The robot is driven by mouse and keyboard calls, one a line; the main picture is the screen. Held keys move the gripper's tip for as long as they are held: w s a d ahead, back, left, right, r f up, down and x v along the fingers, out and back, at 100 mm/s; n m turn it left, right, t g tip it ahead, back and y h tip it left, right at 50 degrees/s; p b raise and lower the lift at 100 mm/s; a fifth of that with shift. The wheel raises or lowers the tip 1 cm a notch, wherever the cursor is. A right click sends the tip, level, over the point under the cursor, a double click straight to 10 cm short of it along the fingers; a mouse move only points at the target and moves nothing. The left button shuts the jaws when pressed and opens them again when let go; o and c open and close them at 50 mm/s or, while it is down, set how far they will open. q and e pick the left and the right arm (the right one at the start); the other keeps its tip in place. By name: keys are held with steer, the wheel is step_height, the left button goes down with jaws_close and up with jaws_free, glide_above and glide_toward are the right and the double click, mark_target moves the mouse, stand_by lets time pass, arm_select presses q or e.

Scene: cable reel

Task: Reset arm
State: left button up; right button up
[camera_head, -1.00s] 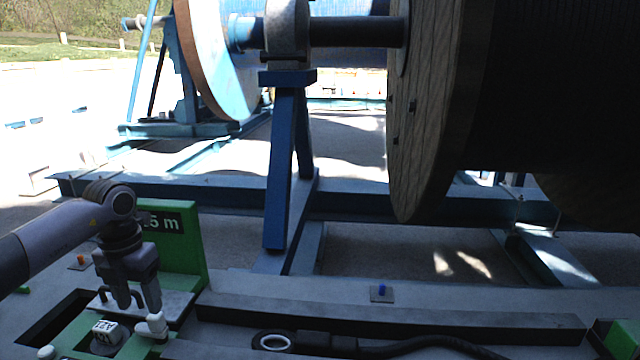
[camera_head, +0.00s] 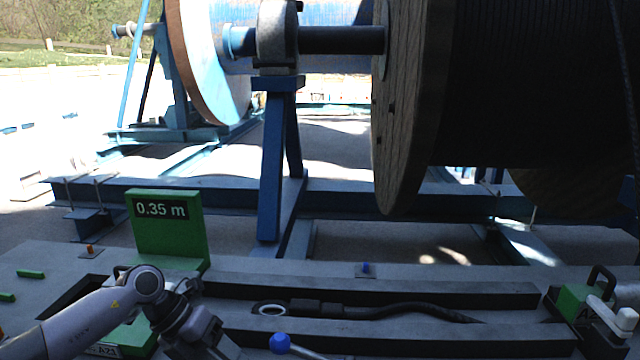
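My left arm comes in from the lower left. Its gripper (camera_head: 208,345) hangs at the bottom edge, in front of the green block at the lower left. The fingertips are cut off by the picture edge, so I cannot tell if they are open or shut. My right gripper is not in view. A black cable (camera_head: 390,311) with a metal ring end (camera_head: 270,309) lies in the channel between two grey rails on the bench.
A green sign (camera_head: 165,228) reading "0.35 m" stands behind my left arm. A blue ball knob (camera_head: 280,343) on a rod is at the bottom middle. A green clamp (camera_head: 575,300) with a white handle stands at the right. Large cable reels (camera_head: 410,110) on blue stands are behind.

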arm_select(q)
steer(key=s+d+r+n+t+h, duration=0.2)
steer(key=s+d+n+t+h, duration=0.3)
steer(key=d+h, duration=0.7)
steer(key=s+a+f+n+t+y, duration=0.3)
steer(key=s+a+f+n+y, duration=0.5)
steer(key=n, duration=0.7)
steer(key=s+a+f+n+t+y, duration=0.2)
steer(key=s+a+f+n+y, duration=0.5)
steer(key=n, duration=0.9)
step_height(320, 180, down, 5)
steer(key=shift+s+a+r+t+y, duration=0.15)
steer(key=shift+s+a+t+y, duration=0.25)
steer(key=shift+s+y, duration=0.8)
steer(key=shift+c, duration=1.4)
